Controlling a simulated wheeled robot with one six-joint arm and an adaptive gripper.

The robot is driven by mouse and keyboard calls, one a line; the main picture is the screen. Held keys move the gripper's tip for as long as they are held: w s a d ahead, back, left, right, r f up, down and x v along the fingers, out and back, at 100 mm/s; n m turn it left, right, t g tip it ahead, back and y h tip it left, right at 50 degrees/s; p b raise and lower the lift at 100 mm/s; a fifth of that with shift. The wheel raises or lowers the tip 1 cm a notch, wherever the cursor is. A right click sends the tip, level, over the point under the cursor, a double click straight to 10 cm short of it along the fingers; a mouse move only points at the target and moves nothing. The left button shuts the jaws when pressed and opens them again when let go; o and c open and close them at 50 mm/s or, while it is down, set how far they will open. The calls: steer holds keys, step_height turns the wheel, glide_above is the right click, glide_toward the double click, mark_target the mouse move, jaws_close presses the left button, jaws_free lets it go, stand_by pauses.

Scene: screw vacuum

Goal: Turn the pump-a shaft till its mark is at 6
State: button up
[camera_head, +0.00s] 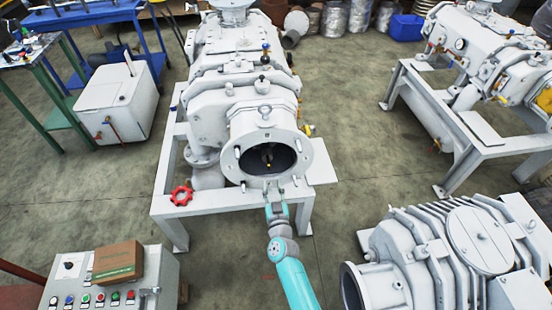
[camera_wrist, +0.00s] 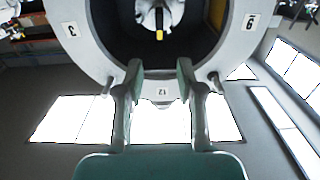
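Pump-a's round white flange (camera_head: 304,158) faces the camera in the head view, around a dark bore. The shaft (camera_head: 267,154) shows inside. In the wrist view the flange (camera_wrist: 88,50) has a 3 label at left, a 9 label at right and a 12 label (camera_wrist: 162,91) at the bottom. The yellow mark (camera_wrist: 159,35) on the shaft end (camera_wrist: 150,17) points down the picture, toward the 12 side. My gripper (camera_head: 274,188) is in front of the lower flange; in the wrist view (camera_wrist: 160,72) its fingers are apart with nothing between them.
Studs (camera_head: 300,181) stick out around the flange. A red handwheel (camera_head: 181,195) is on the frame at left. Another grey pump (camera_head: 440,262) stands close at lower right. A control box (camera_head: 75,299) with a cardboard box (camera_head: 118,262) is at lower left. Floor between them is clear.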

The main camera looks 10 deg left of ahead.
mark_target(269, 164)
steer(key=shift+x, duration=5.6)
jaws_close()
